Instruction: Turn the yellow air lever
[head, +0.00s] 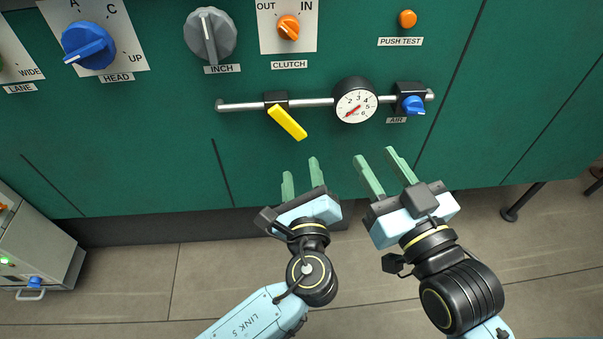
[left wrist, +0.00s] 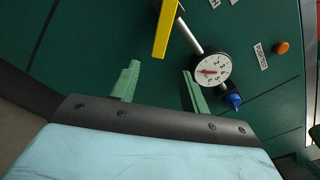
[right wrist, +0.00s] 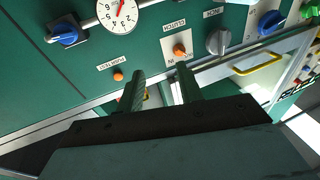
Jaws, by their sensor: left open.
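The yellow air lever (head: 287,122) hangs from a black valve block on a silver pipe on the green panel, slanting down to the right. It also shows in the left wrist view (left wrist: 165,30), above and between my left fingers. My left gripper (head: 302,178) is open and empty, below the lever and apart from it. My right gripper (head: 378,167) is open and empty, below the gauge and to the right of the left gripper. In the right wrist view its fingers (right wrist: 160,90) point toward the panel, and the lever cannot be made out.
On the pipe (head: 240,105) sit a round gauge (head: 356,102) and a blue knob (head: 413,105) by the AIR label. Above are a grey INCH knob (head: 210,36), an orange CLUTCH knob (head: 288,28) and an orange button (head: 407,19). Bare panel lies below the pipe.

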